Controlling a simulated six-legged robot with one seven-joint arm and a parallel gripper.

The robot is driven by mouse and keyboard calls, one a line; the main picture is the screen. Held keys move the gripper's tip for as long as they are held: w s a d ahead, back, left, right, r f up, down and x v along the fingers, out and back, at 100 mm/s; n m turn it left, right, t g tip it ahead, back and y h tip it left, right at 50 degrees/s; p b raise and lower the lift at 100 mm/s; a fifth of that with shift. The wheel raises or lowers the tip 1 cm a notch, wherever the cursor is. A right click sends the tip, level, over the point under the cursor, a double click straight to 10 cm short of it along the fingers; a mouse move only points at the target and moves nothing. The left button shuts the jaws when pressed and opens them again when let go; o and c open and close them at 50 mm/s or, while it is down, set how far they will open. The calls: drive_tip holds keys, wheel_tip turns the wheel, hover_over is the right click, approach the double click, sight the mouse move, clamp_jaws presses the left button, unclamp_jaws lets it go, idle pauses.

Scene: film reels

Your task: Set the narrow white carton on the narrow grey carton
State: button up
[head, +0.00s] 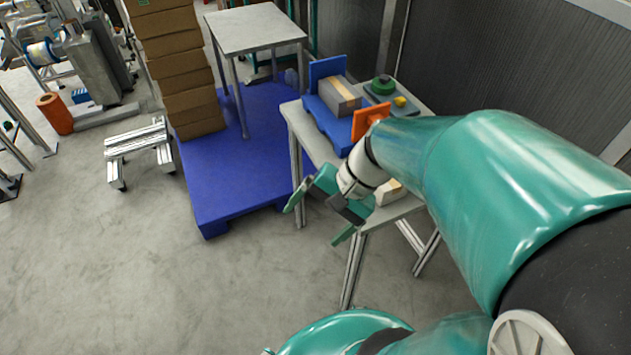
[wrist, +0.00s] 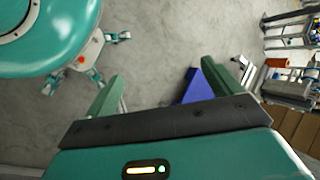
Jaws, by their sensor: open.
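A grey carton with a tan strip along its top (head: 347,98) lies on a blue stand on the work table; it looks like the narrow grey carton. A pale, whitish block (head: 389,192) sits near the table's front edge, partly hidden behind my arm and gripper; it may be the narrow white carton, but I cannot tell its full shape. My gripper (head: 312,226) is open and empty, in front of the table's near left edge and apart from both cartons.
The work table (head: 305,122) also holds a blue stand (head: 326,118), an orange plate (head: 371,118), a green round item (head: 381,85) and a yellow piece (head: 400,101). A blue pallet (head: 225,185) with stacked brown boxes (head: 185,80) stands left. Open floor lies in front.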

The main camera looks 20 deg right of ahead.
drive_tip(key=r+n+h, duration=0.1)
drive_tip(key=s+r+n+t+h, duration=0.1)
drive_tip(key=r+n, duration=0.1)
drive_tip(key=r+n+h, duration=0.1)
drive_tip(key=shift+s+a+r+n+h, duration=0.2)
drive_tip(key=shift+a+n+h, duration=0.1)
drive_tip(key=shift+h, duration=0.1)
drive_tip(key=shift+o, duration=0.2)
wheel_tip(320, 180, up, 6)
drive_tip(key=n+t+h, duration=0.2)
drive_tip(key=n+t, duration=0.1)
drive_tip(key=shift+f+n+h, duration=0.2)
drive_tip(key=shift+n+h, duration=0.1)
drive_tip(key=shift+r, duration=0.15)
